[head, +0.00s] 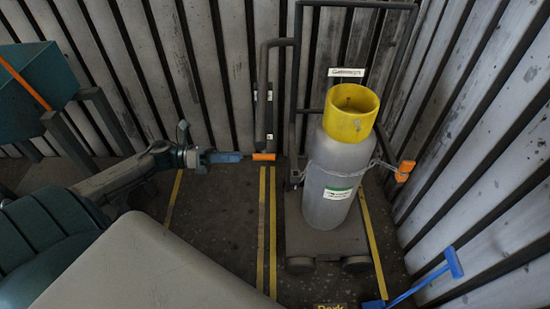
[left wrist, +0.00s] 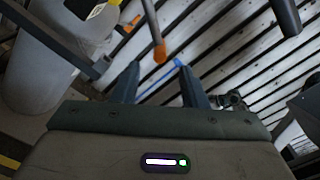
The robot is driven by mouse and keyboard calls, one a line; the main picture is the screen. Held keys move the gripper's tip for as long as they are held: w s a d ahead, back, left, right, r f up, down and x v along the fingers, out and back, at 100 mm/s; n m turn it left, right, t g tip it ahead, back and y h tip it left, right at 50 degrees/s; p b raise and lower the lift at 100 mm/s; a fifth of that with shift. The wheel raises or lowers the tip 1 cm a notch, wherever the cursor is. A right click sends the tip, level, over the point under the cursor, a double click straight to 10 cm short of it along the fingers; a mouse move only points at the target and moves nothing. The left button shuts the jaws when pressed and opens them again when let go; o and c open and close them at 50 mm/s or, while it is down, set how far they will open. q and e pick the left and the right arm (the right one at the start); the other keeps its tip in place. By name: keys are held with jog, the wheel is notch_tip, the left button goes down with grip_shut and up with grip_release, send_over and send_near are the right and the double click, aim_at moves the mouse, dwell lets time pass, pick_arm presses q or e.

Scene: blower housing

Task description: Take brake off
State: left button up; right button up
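A grey cylinder (head: 338,180) with a yellow collar stands on a wheeled trolley (head: 318,240) in the head view. A dark bar (head: 262,100) comes down at the trolley's left side and ends in an orange tip (head: 264,157). It looks like the brake lever, though no label confirms this. My left gripper (head: 226,157) is just left of the orange tip. In the left wrist view its two fingers (left wrist: 158,88) are spread apart with nothing between them. The orange tip (left wrist: 160,53) shows just beyond the fingertips, apart from them. My right gripper is not visible.
A chain with an orange end piece (head: 405,170) goes round the cylinder. A blue long-handled tool (head: 428,278) leans at the lower right. Slatted walls (head: 490,150) close off the back and right. A green bin (head: 38,78) stands at the far left. Yellow floor lines flank the trolley.

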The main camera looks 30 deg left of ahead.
aim_at(261, 156)
pick_arm(q)
jog(key=x, duration=0.8)
jog(key=shift+w+d, duration=0.1)
jog(key=shift+w, duration=0.05)
jog(key=shift+w+d+p, duration=0.3)
jog(key=shift+w+d, duration=0.05)
jog(key=shift+d, duration=0.3)
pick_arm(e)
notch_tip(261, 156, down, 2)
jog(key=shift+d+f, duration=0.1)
pick_arm(q)
grip_shut()
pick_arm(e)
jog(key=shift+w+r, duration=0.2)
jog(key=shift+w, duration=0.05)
